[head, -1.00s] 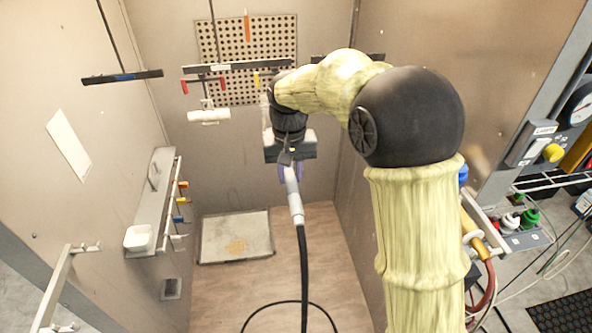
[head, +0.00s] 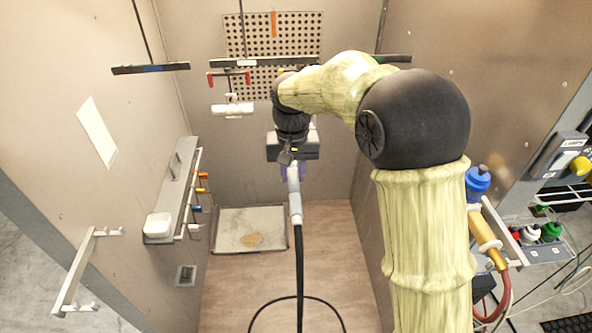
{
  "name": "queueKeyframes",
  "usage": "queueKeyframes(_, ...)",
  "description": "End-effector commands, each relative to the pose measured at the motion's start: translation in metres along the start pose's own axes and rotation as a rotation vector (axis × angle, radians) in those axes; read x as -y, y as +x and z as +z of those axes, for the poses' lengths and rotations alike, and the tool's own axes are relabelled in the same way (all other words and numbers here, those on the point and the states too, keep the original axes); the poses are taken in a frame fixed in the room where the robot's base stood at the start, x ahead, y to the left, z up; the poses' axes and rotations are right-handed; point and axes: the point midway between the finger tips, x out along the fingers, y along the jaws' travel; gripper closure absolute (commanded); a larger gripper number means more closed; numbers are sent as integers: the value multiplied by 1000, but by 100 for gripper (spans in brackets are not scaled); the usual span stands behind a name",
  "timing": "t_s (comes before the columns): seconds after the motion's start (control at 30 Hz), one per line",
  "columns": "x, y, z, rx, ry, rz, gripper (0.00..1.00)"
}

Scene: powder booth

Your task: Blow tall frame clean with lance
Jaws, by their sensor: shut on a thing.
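My gripper (head: 292,168) is in the middle of the head view, pointing down into the booth, and is shut on the lance (head: 295,205). The lance is a light grey tube with a black hose running down from it and looping near the floor. The lance's nozzle end is hidden by the gripper. I cannot make out a tall frame with certainty; my arm covers part of the back and right of the booth. A white cylindrical part (head: 232,110) with red pieces above it hangs to the left of my gripper, apart from it.
Dark hanging bars (head: 150,68) cross the booth's upper part. A perforated panel (head: 300,32) is on the back wall. A pale tray (head: 230,240) lies on the floor.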

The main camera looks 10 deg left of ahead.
Motion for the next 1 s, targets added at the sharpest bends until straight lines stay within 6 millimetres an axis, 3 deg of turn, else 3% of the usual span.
queueKeyframes(0.43,0,2,0,-1,0,0,86)
queueKeyframes(1.0,0,28,0,-1,0,0,86)
